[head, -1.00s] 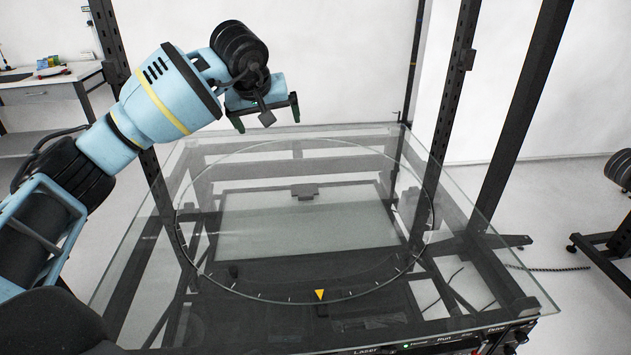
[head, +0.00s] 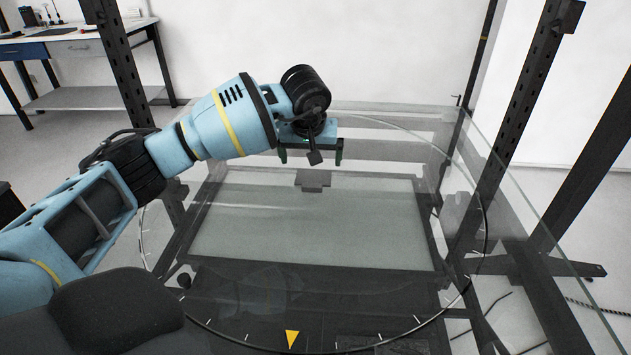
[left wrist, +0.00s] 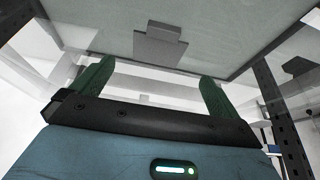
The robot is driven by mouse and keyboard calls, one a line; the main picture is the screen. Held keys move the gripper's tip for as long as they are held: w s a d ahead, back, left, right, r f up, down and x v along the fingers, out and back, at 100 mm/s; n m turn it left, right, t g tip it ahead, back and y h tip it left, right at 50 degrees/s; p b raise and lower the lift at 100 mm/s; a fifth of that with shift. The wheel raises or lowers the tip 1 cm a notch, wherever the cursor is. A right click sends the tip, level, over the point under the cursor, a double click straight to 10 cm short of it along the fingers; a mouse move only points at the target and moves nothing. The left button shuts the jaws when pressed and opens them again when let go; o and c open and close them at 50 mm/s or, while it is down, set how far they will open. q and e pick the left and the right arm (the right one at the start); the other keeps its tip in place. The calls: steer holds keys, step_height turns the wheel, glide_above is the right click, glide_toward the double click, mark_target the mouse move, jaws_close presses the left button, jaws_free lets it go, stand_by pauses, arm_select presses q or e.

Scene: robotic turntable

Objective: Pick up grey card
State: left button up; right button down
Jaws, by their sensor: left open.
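A small flat dark grey piece with a narrower tab (head: 313,180) shows at the far edge of the pale panel, seen through the glass. It may be the grey card; I cannot tell whether it lies on the glass or under it. In the left wrist view the same grey piece (left wrist: 158,46) appears beyond the fingers, between them. My left gripper (head: 311,158) is open and empty, with its two green fingers apart, over the far part of the glass top. In the left wrist view the left gripper (left wrist: 158,72) does not touch the piece. My right gripper is not in view.
The round glass turntable has a yellow triangle mark (head: 292,339) at its front rim. A pale rectangular panel (head: 310,235) lies below the glass. Dark uprights (head: 520,95) stand at the right and left. A side table (head: 80,45) is at the back left.

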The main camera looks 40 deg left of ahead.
mark_target(313, 180)
arm_select(q)
steer(key=shift+d+x, duration=0.1)
steer(key=shift+x, duration=1.7)
steer(key=shift+d+x, duration=0.15)
steer(key=shift+x, duration=1.7)
steer(key=shift+s+f, duration=0.1)
steer(key=shift+s, duration=0.1)
steer(key=c, duration=1)
steer(key=shift+o, duration=0.2)
steer(key=shift+r, duration=0.4)
steer(key=r, duration=0.2)
steer(key=shift+s+r, duration=0.3)
steer(key=shift+r, duration=0.1)
steer(key=s, duration=0.5)
steer(key=s+r, duration=0.1)
steer(key=s, duration=0.4)
steer(key=s+d+b, duration=0.1)
steer(key=s, duration=0.4)
steer(key=shift+s+r, duration=0.2)
